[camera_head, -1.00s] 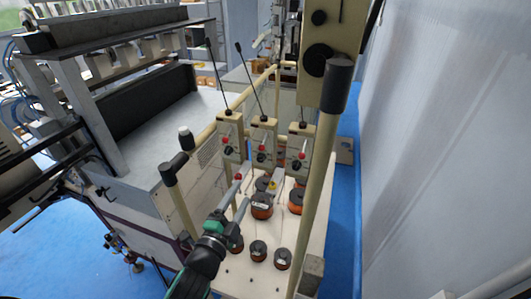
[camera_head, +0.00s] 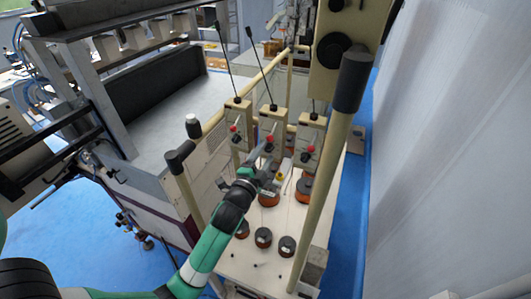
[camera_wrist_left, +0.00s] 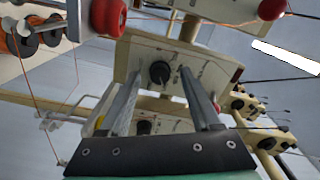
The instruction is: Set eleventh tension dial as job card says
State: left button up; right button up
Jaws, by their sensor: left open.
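Several cream tension boxes with black dials and red knobs stand on poles above the spool table. My left gripper (camera_head: 264,168) reaches up from below in the head view, in front of the middle tension box (camera_head: 271,122). In the left wrist view, the open fingers (camera_wrist_left: 157,82) point at a black dial (camera_wrist_left: 159,72) on a cream panel (camera_wrist_left: 198,73). The dial shows between the fingertips; I cannot tell whether they touch it. A second dial (camera_wrist_left: 144,127) shows lower down between the fingers. No job card or dial number is readable. My right gripper is out of view.
Orange and black spools (camera_head: 263,237) stand on the cream table (camera_head: 262,268) below the boxes. A thick cream post (camera_head: 328,178) rises close on the right. A red knob (camera_wrist_left: 108,17) and thin wires lie near the fingers in the wrist view.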

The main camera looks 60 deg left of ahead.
pick_arm(q)
jog(key=shift+w+a, duration=0.15)
grip_shut()
jog(key=shift+n, duration=0.5)
jog(key=n+b, duration=0.1)
jog(key=n, duration=0.1)
jog(key=shift+f+n, duration=0.1)
jog(key=shift+n, duration=0.3)
jog(key=shift+n+b, duration=0.75)
jog(key=shift+n, duration=1.35)
